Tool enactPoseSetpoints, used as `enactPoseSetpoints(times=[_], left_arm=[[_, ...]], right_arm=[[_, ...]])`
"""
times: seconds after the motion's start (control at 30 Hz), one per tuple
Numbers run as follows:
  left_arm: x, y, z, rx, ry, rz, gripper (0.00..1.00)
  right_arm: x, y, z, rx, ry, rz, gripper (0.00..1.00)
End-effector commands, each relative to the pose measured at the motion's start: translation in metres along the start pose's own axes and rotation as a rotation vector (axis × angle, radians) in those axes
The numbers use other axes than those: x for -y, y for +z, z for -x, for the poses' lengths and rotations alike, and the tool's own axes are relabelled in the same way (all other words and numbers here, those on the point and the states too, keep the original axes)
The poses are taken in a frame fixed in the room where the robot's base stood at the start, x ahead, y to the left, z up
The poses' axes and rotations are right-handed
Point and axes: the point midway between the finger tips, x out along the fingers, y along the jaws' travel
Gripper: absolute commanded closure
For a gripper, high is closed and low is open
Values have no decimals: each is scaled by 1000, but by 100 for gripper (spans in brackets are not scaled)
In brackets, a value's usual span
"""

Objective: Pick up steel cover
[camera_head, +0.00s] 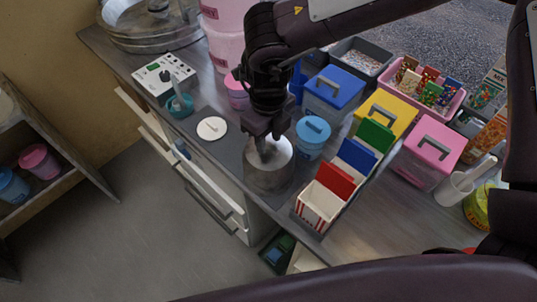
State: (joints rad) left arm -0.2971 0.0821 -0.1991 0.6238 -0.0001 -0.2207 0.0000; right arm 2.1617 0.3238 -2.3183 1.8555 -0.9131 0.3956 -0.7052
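The steel cover (268,177) looks like a short grey metal cylinder with a pale top, standing upright on the dark mat near the front edge of the counter. My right gripper (264,144) points down directly over its top, with the fingertips at or just above the middle of it. The fingers hide the centre of the top, so I cannot tell whether they hold a knob there or how far apart they are. My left gripper is not in view.
A blue-lidded jar (312,137) stands close right of the cover. Red, blue and green cartons with a striped front box (320,205) are at its lower right. A white round disc (212,128) lies left. Lidded tubs (334,88) crowd behind.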

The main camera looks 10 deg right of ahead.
Motion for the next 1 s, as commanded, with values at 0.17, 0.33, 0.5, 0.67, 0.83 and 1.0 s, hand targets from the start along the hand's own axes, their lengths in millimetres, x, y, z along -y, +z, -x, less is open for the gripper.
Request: enactPoseSetpoints(times=[0.17, 0.33, 0.5, 0.67, 0.83, 1.0], left_arm=[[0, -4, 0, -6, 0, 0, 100], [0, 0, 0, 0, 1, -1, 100], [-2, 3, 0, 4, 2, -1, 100], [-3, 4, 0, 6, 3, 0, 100], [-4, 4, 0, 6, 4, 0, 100], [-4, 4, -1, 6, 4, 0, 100]], right_arm=[[0, 0, 0, 1, 0, 0, 65], [0, 0, 0, 1, 0, 0, 87], [0, 0, 0, 1, 0, 0, 100], [0, 0, 0, 1, 0, 0, 100], [0, 1, 1, 2, 0, 0, 100], [0, 1, 3, 3, 0, 0, 100]])
